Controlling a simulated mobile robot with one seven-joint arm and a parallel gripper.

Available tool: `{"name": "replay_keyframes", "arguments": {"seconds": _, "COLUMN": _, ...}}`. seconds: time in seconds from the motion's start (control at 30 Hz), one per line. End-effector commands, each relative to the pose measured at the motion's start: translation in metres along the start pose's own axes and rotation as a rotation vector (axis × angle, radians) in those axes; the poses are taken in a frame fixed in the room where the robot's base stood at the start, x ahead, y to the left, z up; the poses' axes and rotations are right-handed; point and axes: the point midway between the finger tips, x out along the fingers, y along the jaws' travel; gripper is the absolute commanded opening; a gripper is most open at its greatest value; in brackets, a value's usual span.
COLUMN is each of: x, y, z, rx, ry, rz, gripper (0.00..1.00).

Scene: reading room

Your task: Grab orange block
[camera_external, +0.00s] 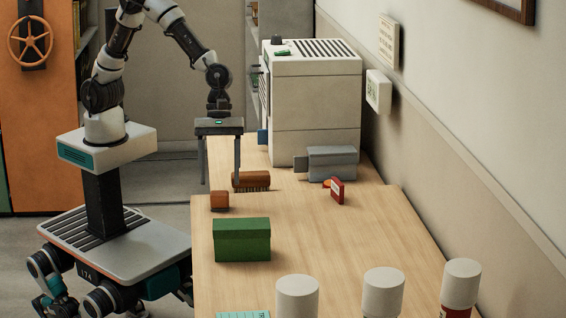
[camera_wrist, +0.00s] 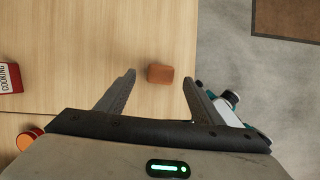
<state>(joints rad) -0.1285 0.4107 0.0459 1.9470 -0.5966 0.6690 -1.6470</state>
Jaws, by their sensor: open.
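The orange block (camera_external: 219,200) is a small brown-orange block lying on the left edge of the wooden table, behind the green box. In the wrist view the orange block (camera_wrist: 160,74) shows in the gap between the fingertips, close to the table's edge. My gripper (camera_external: 221,182) points down with its two fingers wide apart and nothing held between them. In the outside view its fingertips appear above and behind the block. The wrist view shows the block apart from both fingers.
A brown brush (camera_external: 251,180) lies just behind the block. A green box (camera_external: 241,240) stands in front of it. A red box (camera_external: 337,190) and a grey device (camera_external: 332,163) are to the right. White-topped cylinders (camera_external: 297,296) stand at the front. Bare wood (camera_external: 310,235) lies right of the green box.

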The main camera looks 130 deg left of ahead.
Motion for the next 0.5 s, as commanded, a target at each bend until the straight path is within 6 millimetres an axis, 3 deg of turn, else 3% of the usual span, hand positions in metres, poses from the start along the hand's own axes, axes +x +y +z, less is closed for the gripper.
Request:
{"name": "replay_keyframes", "arguments": {"seconds": 0.23, "x": 0.016, "y": 0.0, "z": -0.001, "rx": 0.001, "ry": 0.0, "rz": 0.0, "gripper": 0.61}}
{"name": "replay_keyframes", "arguments": {"seconds": 0.5, "x": 0.054, "y": -0.002, "z": -0.003, "rx": 0.001, "ry": 0.001, "rz": 0.001, "gripper": 0.61}}
